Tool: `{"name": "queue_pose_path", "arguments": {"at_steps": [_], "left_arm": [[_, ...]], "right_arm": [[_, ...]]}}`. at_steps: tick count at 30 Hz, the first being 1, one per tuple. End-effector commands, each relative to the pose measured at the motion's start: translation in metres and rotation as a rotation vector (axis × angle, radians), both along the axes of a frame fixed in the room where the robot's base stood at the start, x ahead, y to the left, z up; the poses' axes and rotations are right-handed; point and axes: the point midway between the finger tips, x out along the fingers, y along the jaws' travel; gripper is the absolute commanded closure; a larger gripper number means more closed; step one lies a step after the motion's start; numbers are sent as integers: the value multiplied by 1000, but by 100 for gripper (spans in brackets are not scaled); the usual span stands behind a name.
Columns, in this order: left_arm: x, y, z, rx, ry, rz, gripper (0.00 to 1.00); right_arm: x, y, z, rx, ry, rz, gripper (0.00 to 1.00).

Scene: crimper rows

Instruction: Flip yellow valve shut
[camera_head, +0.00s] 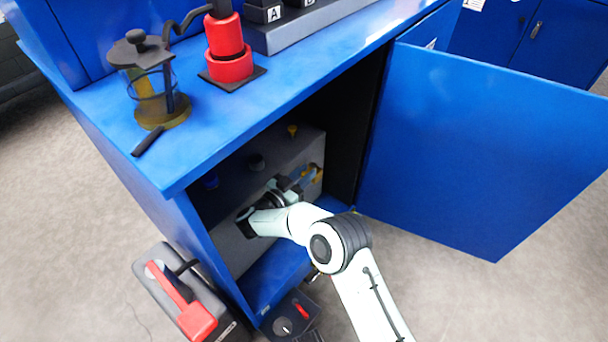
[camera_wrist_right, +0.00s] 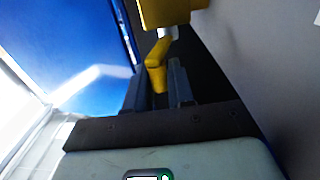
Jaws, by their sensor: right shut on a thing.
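The yellow valve (camera_head: 314,172) is on the grey box inside the blue cabinet, at its right end. In the right wrist view the yellow valve handle (camera_wrist_right: 156,66) stands between the two dark fingers of my right gripper (camera_wrist_right: 155,85). A larger yellow part (camera_wrist_right: 168,12) shows above it. In the head view my right gripper (camera_head: 296,183) is inside the cabinet at the valve, shut on it, and partly covers it. My left gripper is not in view.
The grey box (camera_head: 228,243) carries blue, black and yellow knobs. The open cabinet door (camera_head: 470,140) stands right of my arm. The blue worktop (camera_head: 200,150) overhangs the opening. A red-handled grey case (camera_head: 180,300) and a small black device (camera_head: 292,316) are low at the front.

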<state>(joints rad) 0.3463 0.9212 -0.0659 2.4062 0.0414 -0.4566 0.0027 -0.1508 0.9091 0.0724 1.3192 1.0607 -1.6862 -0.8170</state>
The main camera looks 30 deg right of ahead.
Motion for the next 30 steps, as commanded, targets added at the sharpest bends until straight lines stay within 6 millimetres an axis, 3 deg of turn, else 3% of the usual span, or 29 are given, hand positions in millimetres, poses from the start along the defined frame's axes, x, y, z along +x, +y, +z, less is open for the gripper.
{"name": "queue_pose_path", "arguments": {"at_steps": [4, 5, 6, 17, 30], "left_arm": [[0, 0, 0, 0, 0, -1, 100], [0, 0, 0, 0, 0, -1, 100], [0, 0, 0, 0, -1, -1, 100], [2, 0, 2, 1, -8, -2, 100], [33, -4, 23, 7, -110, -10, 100]], "right_arm": [[0, 0, 0, 2, 1, 2, 100], [0, 0, 0, 2, 1, 2, 71], [0, 0, 0, 1, 0, 2, 60], [-2, 5, 0, 1, 0, 2, 60], [-26, 64, 1, 1, 1, 3, 60]]}}
